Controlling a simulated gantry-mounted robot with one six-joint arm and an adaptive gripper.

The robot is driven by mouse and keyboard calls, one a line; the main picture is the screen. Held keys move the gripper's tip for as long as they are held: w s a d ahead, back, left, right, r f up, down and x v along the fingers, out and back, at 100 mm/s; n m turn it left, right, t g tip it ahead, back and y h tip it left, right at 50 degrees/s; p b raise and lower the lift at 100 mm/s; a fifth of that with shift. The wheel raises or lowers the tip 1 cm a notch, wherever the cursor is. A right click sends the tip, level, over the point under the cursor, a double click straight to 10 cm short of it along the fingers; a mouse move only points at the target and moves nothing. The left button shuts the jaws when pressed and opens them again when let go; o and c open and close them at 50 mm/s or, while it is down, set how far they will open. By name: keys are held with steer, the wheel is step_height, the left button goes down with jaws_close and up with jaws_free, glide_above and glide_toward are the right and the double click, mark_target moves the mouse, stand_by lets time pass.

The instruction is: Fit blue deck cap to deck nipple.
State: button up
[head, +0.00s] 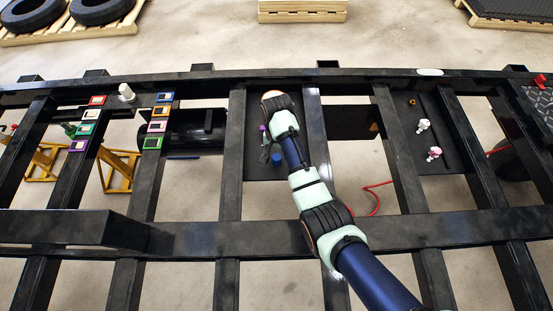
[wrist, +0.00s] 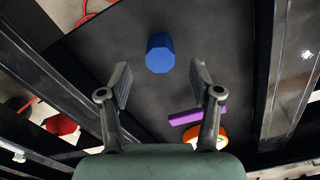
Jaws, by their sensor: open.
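The blue deck cap (head: 276,158) lies on the dark deck plate (head: 255,105) between two black beams. In the wrist view the blue cap (wrist: 160,53) shows as a faceted blue block, ahead of and centred between my fingertips. My gripper (wrist: 162,75) is open, with nothing between its fingers. In the head view my gripper (head: 266,150) is small and partly hidden by my arm, just left of the cap. I cannot tell which part is the deck nipple; a white upright cylinder (head: 126,92) stands on the frame at the left.
A purple bar (wrist: 197,115) lies near my right finger in the wrist view, with an orange-and-white round thing (wrist: 208,136) beside it. Black beams flank the plate. Coloured frames (head: 158,126) sit at left, white fittings (head: 423,126) at right.

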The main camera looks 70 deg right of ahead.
mark_target(277, 157)
step_height(277, 157, down, 5)
steer(key=shift+f+b, duration=0.15)
steer(key=shift+b, duration=0.85)
steer(key=c, duration=1.2)
steer(key=shift+o, duration=0.2)
step_height(277, 157, up, 20)
steer(key=p, duration=0.9)
